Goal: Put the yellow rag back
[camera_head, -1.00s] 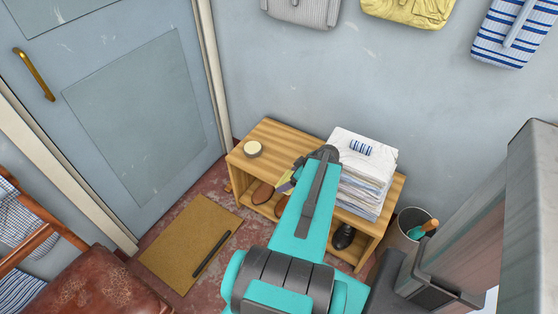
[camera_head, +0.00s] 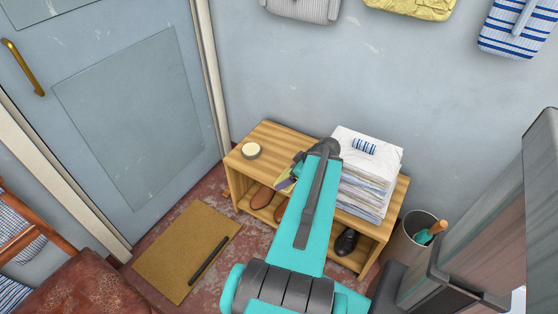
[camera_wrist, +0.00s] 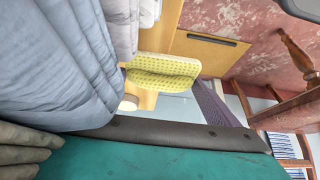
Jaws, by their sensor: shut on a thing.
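In the wrist view the rag (camera_wrist: 165,70) is a folded yellow piece with a waffle texture. My gripper (camera_head: 295,172) is shut on the rag, at the left of the linen stack; my arm hides most of it in the head view. The wooden bench (camera_head: 270,136) stands against the wall.
A linen stack (camera_head: 362,175) with a small striped cloth (camera_head: 364,146) stands on the bench, close to my arm. A round pale tin (camera_head: 251,150) sits at the bench's left end. Shoes (camera_head: 346,242) are below. A bin (camera_head: 411,232) stands right; a mat (camera_head: 180,245) lies left.

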